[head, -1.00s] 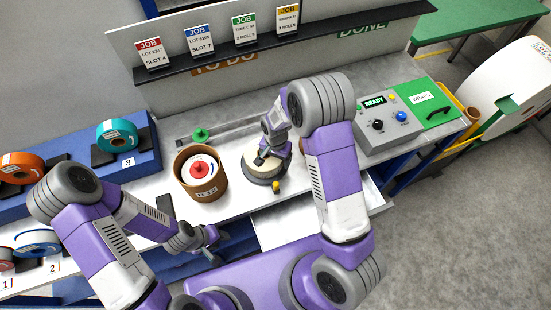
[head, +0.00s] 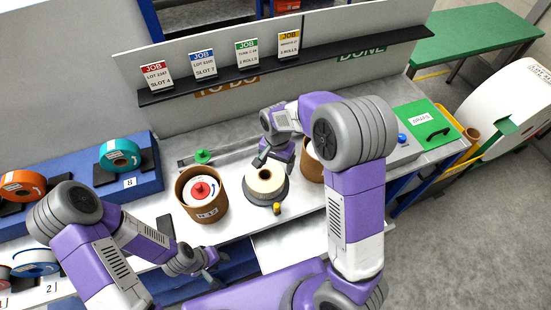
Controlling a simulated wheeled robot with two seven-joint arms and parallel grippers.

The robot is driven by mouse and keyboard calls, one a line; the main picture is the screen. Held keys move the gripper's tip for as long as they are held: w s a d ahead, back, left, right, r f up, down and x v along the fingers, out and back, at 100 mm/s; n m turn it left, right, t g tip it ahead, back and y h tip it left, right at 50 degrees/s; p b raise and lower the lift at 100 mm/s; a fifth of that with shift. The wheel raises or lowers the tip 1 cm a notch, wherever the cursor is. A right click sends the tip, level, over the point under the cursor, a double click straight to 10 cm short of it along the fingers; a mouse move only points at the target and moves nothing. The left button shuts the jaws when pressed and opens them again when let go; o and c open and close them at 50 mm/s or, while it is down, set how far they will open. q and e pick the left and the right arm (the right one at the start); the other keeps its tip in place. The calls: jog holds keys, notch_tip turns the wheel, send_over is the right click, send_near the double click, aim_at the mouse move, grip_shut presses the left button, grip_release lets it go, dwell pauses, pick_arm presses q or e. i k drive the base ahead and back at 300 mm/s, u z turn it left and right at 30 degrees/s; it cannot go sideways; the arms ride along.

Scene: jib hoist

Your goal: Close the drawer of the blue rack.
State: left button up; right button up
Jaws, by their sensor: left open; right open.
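A pale open tray or drawer (head: 285,250) juts out below the front edge of the bench, partly hidden by my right arm; I cannot tell whether it belongs to the blue rack. The blue rack (head: 148,184) stands at the left with rolls on it; no open drawer shows clearly on its visible part. My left gripper (head: 214,264) is open and empty at the bench's front edge, left of the pale tray. My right gripper (head: 268,162) is open just above a cream roll (head: 265,180) on a dark round base, seemingly apart from it.
A brown round container (head: 203,211) with a red-centred roll stands left of the cream roll. Another brown container (head: 311,160) is partly behind my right arm. A green panel (head: 425,124) lies at the bench's right end.

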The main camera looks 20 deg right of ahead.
aim_at(281, 246)
jog(key=k, duration=1)
